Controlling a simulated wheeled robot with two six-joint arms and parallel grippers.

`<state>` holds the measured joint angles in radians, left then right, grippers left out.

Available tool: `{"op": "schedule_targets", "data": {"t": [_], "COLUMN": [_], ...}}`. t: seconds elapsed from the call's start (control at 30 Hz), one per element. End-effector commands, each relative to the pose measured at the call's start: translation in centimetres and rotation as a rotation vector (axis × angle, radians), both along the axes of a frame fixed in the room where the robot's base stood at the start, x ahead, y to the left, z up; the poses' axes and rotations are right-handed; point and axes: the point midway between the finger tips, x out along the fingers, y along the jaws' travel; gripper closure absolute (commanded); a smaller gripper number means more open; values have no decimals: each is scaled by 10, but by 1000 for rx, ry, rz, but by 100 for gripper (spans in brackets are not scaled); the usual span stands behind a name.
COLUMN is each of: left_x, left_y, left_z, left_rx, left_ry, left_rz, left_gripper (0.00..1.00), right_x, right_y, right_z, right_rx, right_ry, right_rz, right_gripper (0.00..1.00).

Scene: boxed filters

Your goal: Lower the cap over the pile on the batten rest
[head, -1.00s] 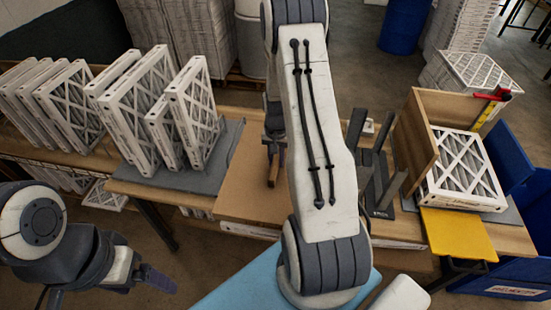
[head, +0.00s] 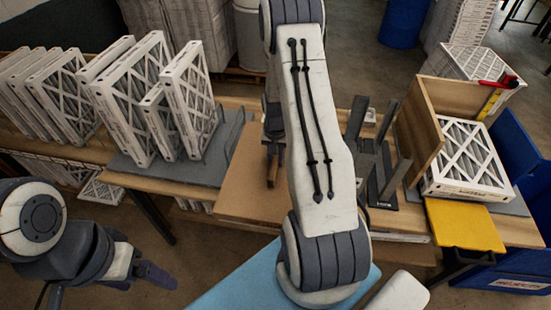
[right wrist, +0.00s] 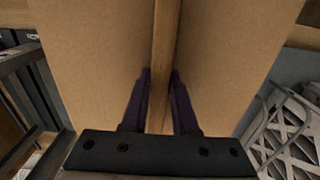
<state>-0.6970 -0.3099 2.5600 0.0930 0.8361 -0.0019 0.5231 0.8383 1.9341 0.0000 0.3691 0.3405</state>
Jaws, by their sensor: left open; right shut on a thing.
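The cap is a brown cardboard piece (head: 243,190) with a raised wooden rib, at the middle of the bench in the head view. It fills most of the right wrist view (right wrist: 90,70). My right gripper (head: 273,165) is shut on the rib (right wrist: 163,50), one dark purple finger on each side. My right arm hides the cap's right part in the head view. I cannot see the pile or the batten rest under the cap, or tell its height. My left gripper (head: 157,275) is open and empty at the lower left, away from the bench.
Boxed filters (head: 132,95) stand on a grey mat (head: 195,168) left of the cap. A dark slotted rack (head: 385,190) stands to its right. Further right, a filter (head: 466,160) lies flat beside a wooden corner stop (head: 424,125), behind a yellow board (head: 464,226). Blue bins are at far right.

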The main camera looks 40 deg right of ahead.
Motion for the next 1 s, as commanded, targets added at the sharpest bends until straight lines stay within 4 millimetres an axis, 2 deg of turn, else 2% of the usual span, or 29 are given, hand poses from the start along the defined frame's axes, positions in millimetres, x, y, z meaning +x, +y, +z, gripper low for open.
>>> {"op": "schedule_targets", "data": {"t": [0.43,0.47,0.53,0.87,1.0], "left_x": [0,0,0,0,0], "left_y": [0,0,0,0,0], "left_z": [-4,-4,-4,-5,-9], "left_rx": [0,0,0,0,0], "left_ry": [0,0,0,0,0], "left_rz": [1,1,1,1,1], "left_gripper": [14,14,14,14,14], "right_x": [0,0,0,0,1], "right_y": [0,0,0,0,-1], "right_z": [-6,-6,-6,-5,5], "right_rx": [-1,-1,-1,0,-2], "right_ry": [-1,-1,-1,0,-3], "right_rz": [0,0,0,0,0], "right_gripper": [100,65,38,38,38]}}
